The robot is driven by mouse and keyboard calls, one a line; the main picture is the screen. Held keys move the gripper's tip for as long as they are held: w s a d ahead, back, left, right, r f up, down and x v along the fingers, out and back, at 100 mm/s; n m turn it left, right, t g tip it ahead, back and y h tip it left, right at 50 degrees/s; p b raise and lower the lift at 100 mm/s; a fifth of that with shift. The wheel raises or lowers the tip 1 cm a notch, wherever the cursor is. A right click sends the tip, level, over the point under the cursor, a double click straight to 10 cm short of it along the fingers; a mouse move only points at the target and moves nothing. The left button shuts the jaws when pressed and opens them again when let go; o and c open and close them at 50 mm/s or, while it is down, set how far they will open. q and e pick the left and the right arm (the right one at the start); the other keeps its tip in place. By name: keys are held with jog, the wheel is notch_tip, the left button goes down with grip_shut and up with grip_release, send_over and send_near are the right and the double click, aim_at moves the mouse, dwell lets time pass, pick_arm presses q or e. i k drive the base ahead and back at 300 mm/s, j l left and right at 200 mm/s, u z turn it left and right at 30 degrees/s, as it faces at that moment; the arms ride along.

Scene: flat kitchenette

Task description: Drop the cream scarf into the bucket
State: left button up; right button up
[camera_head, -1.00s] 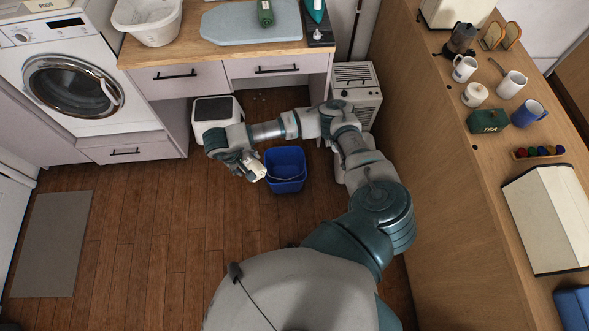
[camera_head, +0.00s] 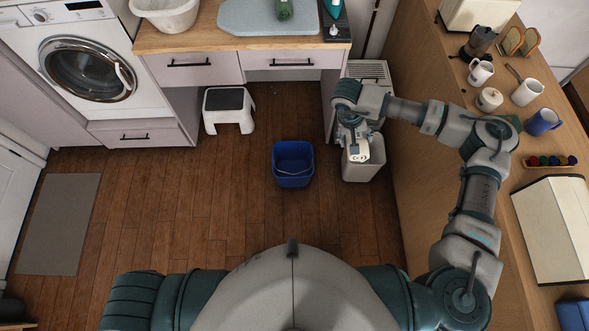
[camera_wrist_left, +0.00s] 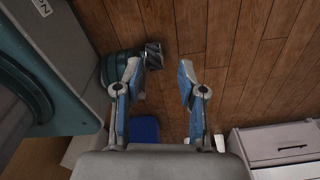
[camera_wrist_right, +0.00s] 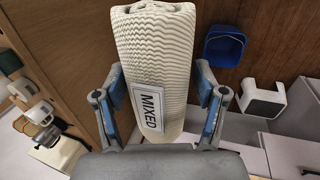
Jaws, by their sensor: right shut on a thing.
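The cream scarf (camera_wrist_right: 153,45) is a ribbed roll between the fingers of my right gripper (camera_wrist_right: 157,112), which is shut on it. A white label reading "MIXED" shows over the roll; I cannot tell what it is fixed to. In the head view the scarf (camera_head: 360,149) is a small pale piece at my right gripper (camera_head: 354,145), above a pale bin and right of the bucket. The blue bucket (camera_head: 293,172) stands upright on the floor with its handle visible. It also shows in the right wrist view (camera_wrist_right: 224,45). My left gripper (camera_wrist_left: 158,75) is open and empty.
The pale bin (camera_head: 362,170) stands right of the bucket, by the wooden counter side (camera_head: 415,95). A white step stool (camera_head: 228,112) stands behind and left of the bucket. A grey mat (camera_head: 60,225) lies at left.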

aim_at(296, 172)
jog(key=i+l+u, duration=0.1)
jog(key=i+u, duration=0.25)
jog(key=i+l+u, duration=0.15)
jog(key=i+u, duration=0.2)
jog(key=i+l+u, duration=0.35)
jog(key=k+j, duration=0.1)
